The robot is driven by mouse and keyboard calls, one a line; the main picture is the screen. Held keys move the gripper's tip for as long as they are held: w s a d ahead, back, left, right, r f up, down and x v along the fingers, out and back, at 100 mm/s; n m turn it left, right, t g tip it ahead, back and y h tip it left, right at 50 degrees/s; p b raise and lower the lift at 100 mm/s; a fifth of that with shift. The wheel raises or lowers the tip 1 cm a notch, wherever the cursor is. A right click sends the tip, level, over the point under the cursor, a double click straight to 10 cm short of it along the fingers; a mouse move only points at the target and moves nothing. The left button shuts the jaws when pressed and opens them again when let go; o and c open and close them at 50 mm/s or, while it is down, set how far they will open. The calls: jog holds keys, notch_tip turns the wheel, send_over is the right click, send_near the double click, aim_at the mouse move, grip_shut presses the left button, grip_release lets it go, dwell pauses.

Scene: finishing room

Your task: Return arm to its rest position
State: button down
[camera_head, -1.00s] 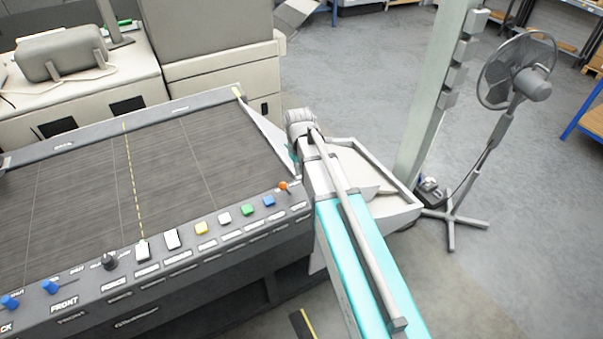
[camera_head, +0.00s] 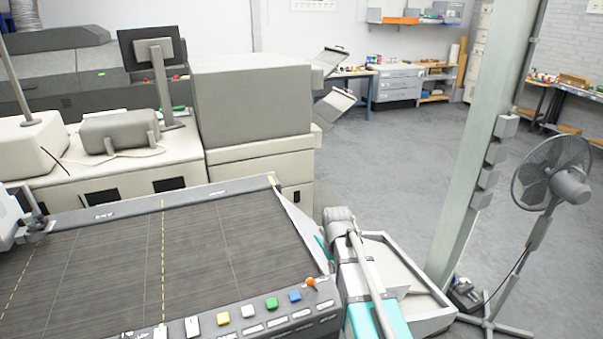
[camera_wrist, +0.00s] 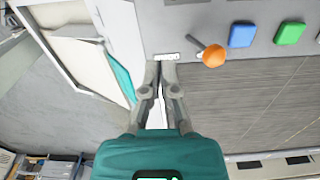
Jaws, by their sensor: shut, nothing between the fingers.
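In the wrist view my gripper (camera_wrist: 160,68) has a teal body and grey fingers drawn together, with nothing between them. Its fingertips appear over the corner of the grey control panel (camera_wrist: 186,42), beside the orange knob (camera_wrist: 213,56). Whether they touch it I cannot tell. In the head view I cannot make out the gripper's fingers. A teal and white structure with a grey rod stands at the panel's right end there; I cannot tell how much of it is my arm.
The panel has coloured buttons, such as a green one (camera_head: 271,303), along a dark conveyor bed (camera_head: 110,265). A white tray (camera_head: 432,293) is at its right. A pillar (camera_head: 478,140) and a fan (camera_head: 553,172) stand farther right. Open floor (camera_head: 400,165) lies behind.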

jog(key=s+d+m, duration=0.3)
jog(key=s, duration=1)
jog(key=shift+f+b, duration=0.4)
jog(key=shift+f, duration=0.05)
